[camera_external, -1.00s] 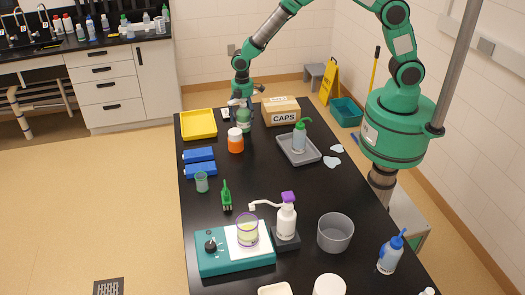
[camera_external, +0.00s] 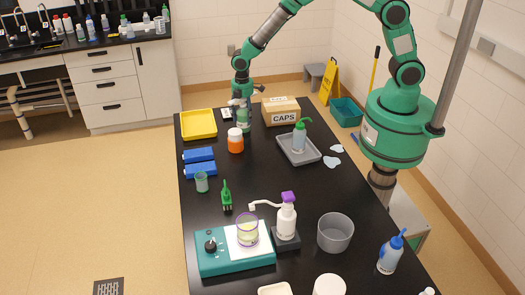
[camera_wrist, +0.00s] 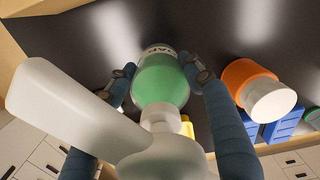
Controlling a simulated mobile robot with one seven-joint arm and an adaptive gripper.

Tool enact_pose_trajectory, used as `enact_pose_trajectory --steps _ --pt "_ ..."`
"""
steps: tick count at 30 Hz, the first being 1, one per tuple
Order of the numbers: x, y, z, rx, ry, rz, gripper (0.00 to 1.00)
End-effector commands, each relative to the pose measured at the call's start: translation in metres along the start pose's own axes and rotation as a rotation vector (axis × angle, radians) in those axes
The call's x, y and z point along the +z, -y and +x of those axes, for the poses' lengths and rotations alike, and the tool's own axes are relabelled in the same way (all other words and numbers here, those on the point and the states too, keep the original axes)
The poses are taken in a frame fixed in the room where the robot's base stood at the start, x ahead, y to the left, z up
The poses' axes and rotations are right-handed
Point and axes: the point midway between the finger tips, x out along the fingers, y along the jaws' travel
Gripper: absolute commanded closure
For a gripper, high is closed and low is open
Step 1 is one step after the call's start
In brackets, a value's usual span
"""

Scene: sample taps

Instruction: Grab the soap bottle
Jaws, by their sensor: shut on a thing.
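The soap bottle has a green body and a large white pump top with a long spout. In the wrist view the bottle (camera_wrist: 162,84) is between the two fingers, its dark-lettered label partly visible. In the external view the bottle (camera_external: 244,124) is upright at the far end of the black table, partly covered by my gripper (camera_external: 241,104). My gripper (camera_wrist: 158,78) is shut on the bottle's body, one finger on each side. I cannot tell whether the bottle's base touches the table.
An orange jar with a white lid (camera_external: 236,141) stands close beside the bottle. A yellow tray (camera_external: 199,124) is to the left, a CAPS box (camera_external: 281,111) to the right. A grey tray (camera_external: 299,151) holds a green-topped bottle. Blue boxes (camera_external: 200,163) lie nearer the camera.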

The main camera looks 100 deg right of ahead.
Motion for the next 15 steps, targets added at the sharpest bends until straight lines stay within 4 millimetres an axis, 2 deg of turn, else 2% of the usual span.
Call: enact_pose_trajectory --steps 8,15 --pt "-0.001 -0.001 -0.008 0.002 -0.002 0.0 0.95" --pt "-0.001 -0.001 -0.035 0.003 -0.003 0.0 0.95"
